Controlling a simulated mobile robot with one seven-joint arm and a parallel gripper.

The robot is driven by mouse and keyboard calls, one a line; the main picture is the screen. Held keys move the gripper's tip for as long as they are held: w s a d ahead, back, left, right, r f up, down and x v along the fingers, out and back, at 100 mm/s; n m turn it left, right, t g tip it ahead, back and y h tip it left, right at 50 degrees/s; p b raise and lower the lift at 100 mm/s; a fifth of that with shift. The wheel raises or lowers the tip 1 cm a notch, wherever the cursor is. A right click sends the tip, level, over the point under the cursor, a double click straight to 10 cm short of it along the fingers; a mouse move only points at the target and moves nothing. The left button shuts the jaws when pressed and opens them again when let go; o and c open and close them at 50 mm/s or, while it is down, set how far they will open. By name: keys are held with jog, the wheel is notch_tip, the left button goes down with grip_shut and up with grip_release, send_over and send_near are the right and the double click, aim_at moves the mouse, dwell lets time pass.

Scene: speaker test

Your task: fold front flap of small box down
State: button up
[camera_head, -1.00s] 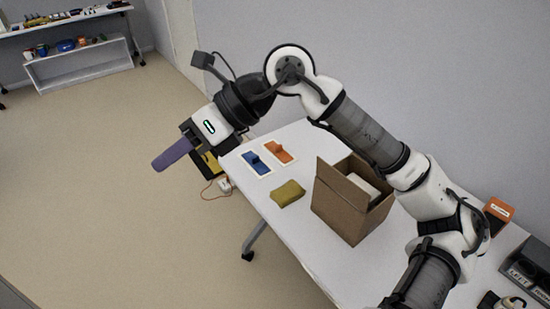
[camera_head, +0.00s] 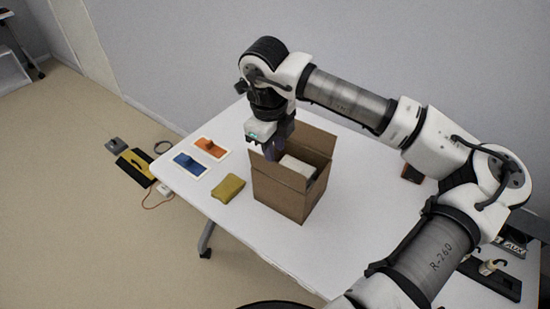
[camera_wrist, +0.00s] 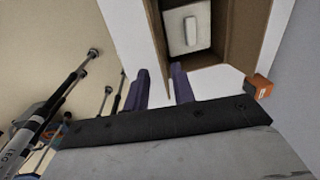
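The small brown cardboard box (camera_head: 285,200) stands open on the white table, with a white item (camera_head: 298,168) inside. A flap (camera_head: 275,172) on its near side stands up from the rim, and another flap (camera_head: 315,140) stands up at the far side. My gripper (camera_head: 274,150) points down at the box's left rim, close to the near flap's left end; contact cannot be told. In the wrist view, its two purple fingers (camera_wrist: 163,88) are apart with nothing seen between them. The box wall (camera_wrist: 156,25) and the white item (camera_wrist: 187,29) show just beyond them.
A yellow-green block (camera_head: 228,188) lies left of the box. A blue piece (camera_head: 189,164) and an orange piece (camera_head: 211,147) lie on pale cards near the table's left edge. An orange-black box (camera_head: 411,173) stands at the right, behind my arm. The table (camera_head: 190,205) is clear at front left.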

aim_at(275, 163)
jog(key=f, duration=0.2)
jog(key=f+p, duration=0.1)
jog(key=f, duration=0.3)
jog(key=shift+w+d+f, duration=0.15)
jog(key=shift+w, duration=0.15)
jog(key=shift+c, duration=0.2)
grip_shut()
dwell(0.9)
